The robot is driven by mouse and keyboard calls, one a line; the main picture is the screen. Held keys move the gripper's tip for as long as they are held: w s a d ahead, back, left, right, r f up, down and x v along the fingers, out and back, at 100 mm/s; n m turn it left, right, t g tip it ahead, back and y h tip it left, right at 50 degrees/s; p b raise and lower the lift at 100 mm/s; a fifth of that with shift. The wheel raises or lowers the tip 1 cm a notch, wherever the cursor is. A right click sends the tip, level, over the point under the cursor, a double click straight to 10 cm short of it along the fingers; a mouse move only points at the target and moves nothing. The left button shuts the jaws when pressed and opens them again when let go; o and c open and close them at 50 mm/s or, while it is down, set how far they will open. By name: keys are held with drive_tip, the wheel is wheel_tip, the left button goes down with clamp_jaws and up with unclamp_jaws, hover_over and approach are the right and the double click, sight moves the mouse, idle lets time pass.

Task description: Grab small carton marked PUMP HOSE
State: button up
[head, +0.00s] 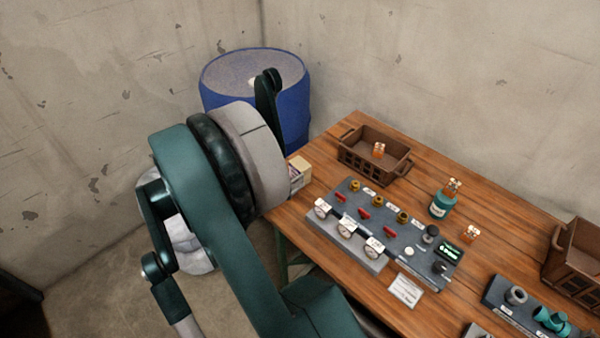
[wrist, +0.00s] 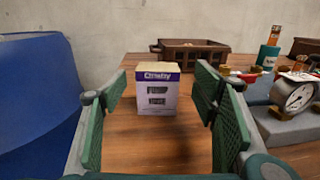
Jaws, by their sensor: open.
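The small carton (wrist: 158,90) stands upright on the table in the wrist view, with a purple band and dark print on its white front and a tan top. In the head view the carton (head: 300,172) is at the table's left edge, partly hidden behind my arm. My gripper (wrist: 158,88) is open, its green pads on either side of the view, with the carton between and a little beyond them. I cannot tell any contact. In the head view one dark finger (head: 267,95) shows above my wrist; the rest is hidden.
A blue barrel (wrist: 35,95) stands close at the left. A brown crate (wrist: 190,55) sits behind the carton. A grey panel with gauges and valves (head: 345,250) is at the right. A teal bottle (head: 441,206) stands farther right. Bare tabletop surrounds the carton's front.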

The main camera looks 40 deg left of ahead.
sight(300, 163)
drive_tip(key=shift+w, duration=0.35)
drive_tip(key=shift+w, duration=0.1)
drive_tip(key=shift+w+d+f+b, duration=0.1)
drive_tip(key=shift+w+b, duration=0.3)
drive_tip(key=shift+w, duration=0.85)
drive_tip(key=shift+w+d+b, duration=0.1)
drive_tip(key=shift+w+b, duration=0.25)
drive_tip(key=shift+w, duration=0.9)
drive_tip(key=shift+c, duration=0.3)
drive_tip(key=c, duration=0.9)
